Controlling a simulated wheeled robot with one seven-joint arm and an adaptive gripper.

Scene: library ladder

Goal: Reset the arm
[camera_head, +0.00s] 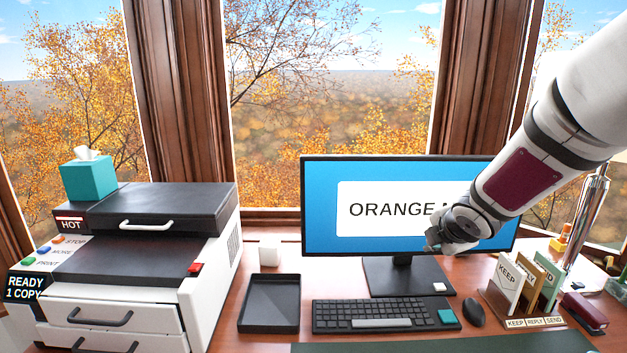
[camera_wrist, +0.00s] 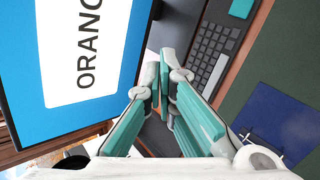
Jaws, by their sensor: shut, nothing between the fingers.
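My gripper (camera_head: 447,243) hangs from my white and maroon arm, in front of the monitor's lower right part. In the wrist view its teal-padded fingers (camera_wrist: 162,88) are closed together with nothing held. The monitor also fills the left of the wrist view (camera_wrist: 120,100). The keyboard (camera_head: 375,315) lies on the desk below my gripper.
A printer (camera_head: 120,315) with a teal tissue box (camera_head: 88,178) on top stands at left. A black tray (camera_head: 268,303), a mouse (camera_head: 474,312), a card sorter (camera_head: 510,300) and a stapler (camera_head: 584,310) sit on the desk. A blue folder (camera_wrist: 275,120) lies on the dark mat.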

